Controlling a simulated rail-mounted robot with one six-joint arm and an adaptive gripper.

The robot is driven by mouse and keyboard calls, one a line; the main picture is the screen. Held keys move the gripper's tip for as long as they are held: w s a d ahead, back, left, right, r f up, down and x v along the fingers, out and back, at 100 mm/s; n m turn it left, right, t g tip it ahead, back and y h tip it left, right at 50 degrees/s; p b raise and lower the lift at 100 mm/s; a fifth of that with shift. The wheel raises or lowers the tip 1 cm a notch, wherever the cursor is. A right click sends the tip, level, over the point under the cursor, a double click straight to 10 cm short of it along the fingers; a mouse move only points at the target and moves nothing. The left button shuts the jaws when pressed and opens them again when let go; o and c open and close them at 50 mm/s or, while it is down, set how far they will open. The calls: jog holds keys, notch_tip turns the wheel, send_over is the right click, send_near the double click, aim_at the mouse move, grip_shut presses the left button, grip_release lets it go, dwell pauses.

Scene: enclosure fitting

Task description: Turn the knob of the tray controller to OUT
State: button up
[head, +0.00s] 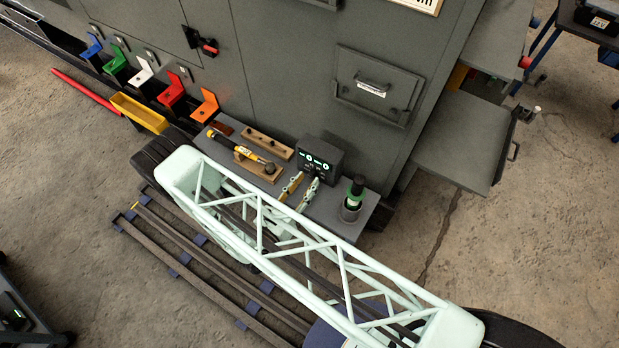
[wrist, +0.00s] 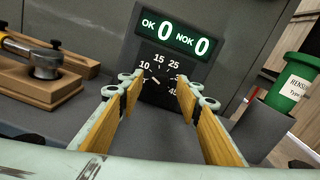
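A dark control box (head: 320,158) stands on the grey shelf and shows in the wrist view (wrist: 145,55) with a lit display reading OK 0 NOK 0. Below the display is a dial (wrist: 160,72) with numbers such as 10, 15 and 25. Its pointer and lower part are hard to make out. I read no OUT mark and cannot identify a tray controller by its label. My gripper (head: 299,190) is open and empty in front of the box; its two yellow-padded fingers (wrist: 156,95) stand either side of the dial's lower part, apparently short of it.
A green container (wrist: 292,82) stands in a grey holder at right. Coloured brackets (head: 172,88) and a yellow bin (head: 139,112) line the cabinet. Grey trays (head: 463,138) project at the right.

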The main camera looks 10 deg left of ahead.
aim_at(312, 175)
jog(key=shift+x, duration=1.2)
jog(key=shift+c, duration=0.7)
jog(key=c, duration=0.7)
